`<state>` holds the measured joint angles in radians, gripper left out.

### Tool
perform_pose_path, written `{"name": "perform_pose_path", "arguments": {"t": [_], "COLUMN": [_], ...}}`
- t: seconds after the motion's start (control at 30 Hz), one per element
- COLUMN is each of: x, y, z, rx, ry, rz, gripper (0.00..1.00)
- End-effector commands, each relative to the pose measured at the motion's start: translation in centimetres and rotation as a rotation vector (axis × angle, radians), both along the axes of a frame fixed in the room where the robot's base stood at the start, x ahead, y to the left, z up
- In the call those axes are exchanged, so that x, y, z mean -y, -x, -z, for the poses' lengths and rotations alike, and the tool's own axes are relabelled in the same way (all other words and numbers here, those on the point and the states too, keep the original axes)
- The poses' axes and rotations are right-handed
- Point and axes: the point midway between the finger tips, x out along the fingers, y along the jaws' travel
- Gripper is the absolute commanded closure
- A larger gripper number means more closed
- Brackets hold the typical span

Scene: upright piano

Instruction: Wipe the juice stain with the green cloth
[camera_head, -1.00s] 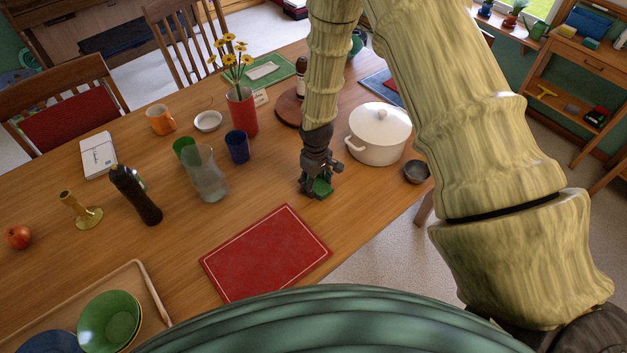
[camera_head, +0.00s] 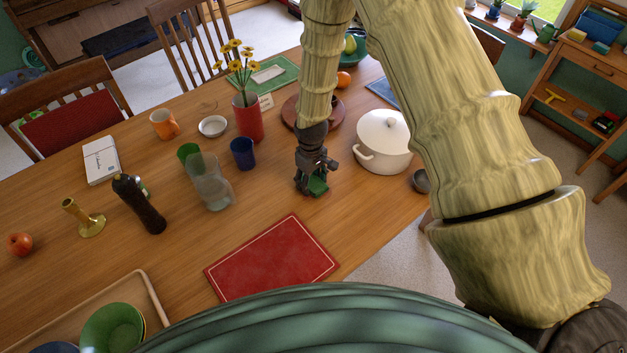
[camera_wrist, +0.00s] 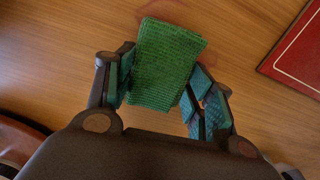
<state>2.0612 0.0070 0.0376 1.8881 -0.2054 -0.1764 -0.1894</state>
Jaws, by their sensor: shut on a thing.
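My gripper (camera_head: 314,183) is over the wooden table, left of the white pot and above the red placemat in the head view. It is shut on the green cloth (camera_wrist: 165,65), a folded woven piece between the fingers in the wrist view. A bit of the cloth (camera_head: 318,187) also shows at the fingertips in the head view. The cloth is at or just above the tabletop; I cannot tell whether it touches. I see no juice stain; the wood under the cloth and gripper is hidden.
The white lidded pot (camera_head: 383,142) stands close right of my gripper. A blue cup (camera_head: 242,153), a clear glass (camera_head: 211,184) and a red flower vase (camera_head: 248,118) stand to the left. The red placemat (camera_head: 272,259) lies nearer. Bare wood lies between glass and gripper.

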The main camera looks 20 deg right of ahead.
Motion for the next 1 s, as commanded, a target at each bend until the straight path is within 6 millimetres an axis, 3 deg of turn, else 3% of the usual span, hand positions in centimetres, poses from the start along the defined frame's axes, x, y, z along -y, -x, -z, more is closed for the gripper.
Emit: {"name": "perform_pose_path", "arguments": {"t": [0.1,0.17,0.2,0.8,1.0], "x": [-0.1,-0.1,-0.1,0.0,0.0], "y": [-0.2,-0.1,-0.2,-0.1,-0.1], "z": [-0.3,-1.1,-2.5,-7.6,-8.2], "rx": [0.000,-0.001,0.002,0.000,-0.001], "ry": [0.000,0.000,0.000,0.000,0.000], "rz": [0.004,0.004,0.003,0.003,0.003], "gripper": [0.77,0.77,0.77,0.77,0.77]}}
